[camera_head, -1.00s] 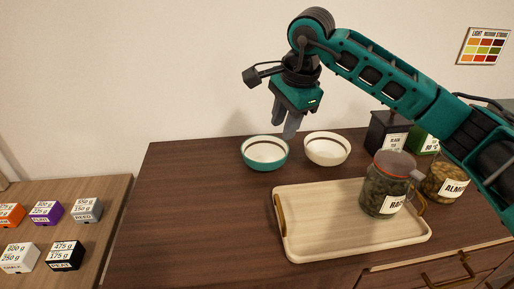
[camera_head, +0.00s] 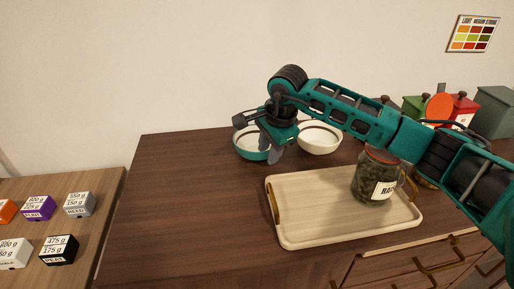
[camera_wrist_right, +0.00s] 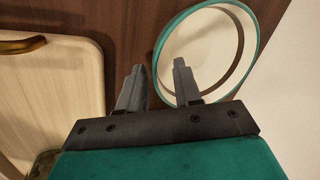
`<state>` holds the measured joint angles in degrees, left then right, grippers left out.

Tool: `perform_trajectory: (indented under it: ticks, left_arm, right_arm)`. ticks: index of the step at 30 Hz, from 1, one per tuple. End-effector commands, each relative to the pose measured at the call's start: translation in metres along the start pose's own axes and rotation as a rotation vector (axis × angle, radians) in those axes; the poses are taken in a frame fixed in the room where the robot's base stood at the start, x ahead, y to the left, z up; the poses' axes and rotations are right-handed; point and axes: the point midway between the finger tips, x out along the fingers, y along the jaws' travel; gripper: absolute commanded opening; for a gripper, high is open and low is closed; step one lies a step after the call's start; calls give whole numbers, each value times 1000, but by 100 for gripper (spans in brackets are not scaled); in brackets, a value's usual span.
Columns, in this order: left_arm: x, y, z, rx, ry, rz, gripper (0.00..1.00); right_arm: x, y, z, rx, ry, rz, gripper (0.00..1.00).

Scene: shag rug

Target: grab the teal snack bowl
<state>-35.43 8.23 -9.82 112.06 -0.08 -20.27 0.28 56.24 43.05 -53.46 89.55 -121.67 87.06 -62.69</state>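The teal snack bowl (camera_head: 243,147), teal outside and pale inside with a dark band, stands on the brown cabinet top, partly hidden behind my right gripper (camera_head: 274,156). In the right wrist view the bowl (camera_wrist_right: 248,62) is at upper right. My right gripper (camera_wrist_right: 158,66) is open there, with the bowl's near rim showing between its two fingers. I cannot tell whether a finger touches the bowl. Nothing is held. My left gripper is not in view.
A cream bowl (camera_head: 320,138) stands close to the right. A wooden tray (camera_head: 300,228) with a lidded jar (camera_head: 374,178) lies in front. Canisters (camera_head: 464,108) stand at the back right. The cabinet top (camera_head: 190,200) is clear on the left.

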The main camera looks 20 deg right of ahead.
Motion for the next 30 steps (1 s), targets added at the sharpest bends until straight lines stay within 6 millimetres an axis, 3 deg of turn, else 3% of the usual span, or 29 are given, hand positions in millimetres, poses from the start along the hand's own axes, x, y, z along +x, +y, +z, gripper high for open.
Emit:
perform_trajectory:
  ticks: [7,18,30]
  left_arm:
    - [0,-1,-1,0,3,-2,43]
    - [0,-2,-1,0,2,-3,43]
    - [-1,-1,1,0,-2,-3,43]
  right_arm:
    - [1,0,0,-1,0,-1,33]
    - [1,0,0,0,0,-1,0]
    - [0,-1,0,0,0,-3,0]
